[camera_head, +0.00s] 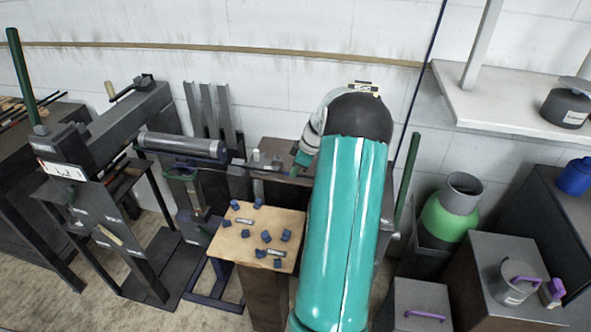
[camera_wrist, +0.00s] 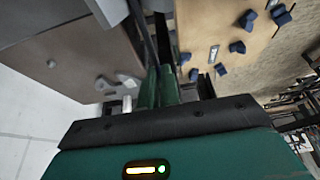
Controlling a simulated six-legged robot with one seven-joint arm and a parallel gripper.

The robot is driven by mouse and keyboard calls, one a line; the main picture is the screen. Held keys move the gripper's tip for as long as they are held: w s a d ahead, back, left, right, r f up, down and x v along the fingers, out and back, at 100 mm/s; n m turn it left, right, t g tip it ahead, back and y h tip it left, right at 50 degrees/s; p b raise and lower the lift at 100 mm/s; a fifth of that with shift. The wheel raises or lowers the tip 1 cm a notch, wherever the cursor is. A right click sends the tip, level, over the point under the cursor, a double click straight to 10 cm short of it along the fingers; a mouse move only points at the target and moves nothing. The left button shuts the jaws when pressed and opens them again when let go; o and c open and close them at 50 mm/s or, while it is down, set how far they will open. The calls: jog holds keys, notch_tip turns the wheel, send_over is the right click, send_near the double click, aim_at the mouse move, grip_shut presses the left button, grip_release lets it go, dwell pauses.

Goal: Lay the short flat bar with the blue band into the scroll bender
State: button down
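My gripper (camera_wrist: 157,72) shows in the wrist view as two green fingers close together, reaching over the gap between a grey-brown bench and a wooden top. A thin dark strip (camera_wrist: 147,35) runs beyond the fingertips; I cannot tell whether it is held or lies behind them. In the head view my teal arm hides most of the gripper, whose end is at the bench. A small metal fixture (camera_head: 258,163) with a pale upright cylinder sits on that bench; it may be the scroll bender, but I cannot be sure. I cannot make out a bar with a blue band.
A wooden-topped stand (camera_head: 240,240) holds several small dark blue blocks and labels. A pale shelf (camera_head: 500,95) juts from the wall.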

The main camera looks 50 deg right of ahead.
jog(key=c, duration=1.5)
grip_release()
jog(key=shift+c, duration=0.2)
jog(key=v, duration=1.3)
jog(key=shift+s+r, duration=0.25)
jog(key=shift+r, duration=0.05)
